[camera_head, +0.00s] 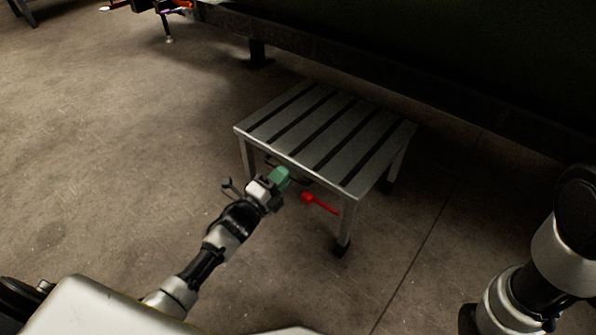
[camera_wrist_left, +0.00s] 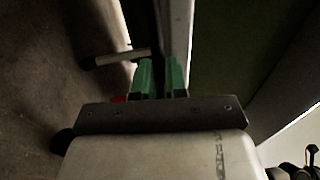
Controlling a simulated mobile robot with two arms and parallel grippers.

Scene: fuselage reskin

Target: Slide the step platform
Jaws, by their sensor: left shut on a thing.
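The step platform (camera_head: 325,128) is a low grey metal stand with a slatted top and short legs on dark feet. It stands upright on the floor in the middle of the head view. My left gripper (camera_head: 281,176), with green fingers, is at its near side, just below the top's edge. It is shut on a part of the platform there, which the fingers mostly hide; a dark curved bar shows beside them. The green fingers also show in the left wrist view (camera_wrist_left: 162,77). A red lever (camera_head: 318,203) sticks out by the near leg. My right gripper is out of view.
A large dark structure (camera_head: 430,90) with a long low beam runs behind the platform. The concrete floor (camera_head: 100,150) is clear to the left and in front. A floor seam (camera_head: 420,245) runs to the right of the platform. Some equipment stands at the top left.

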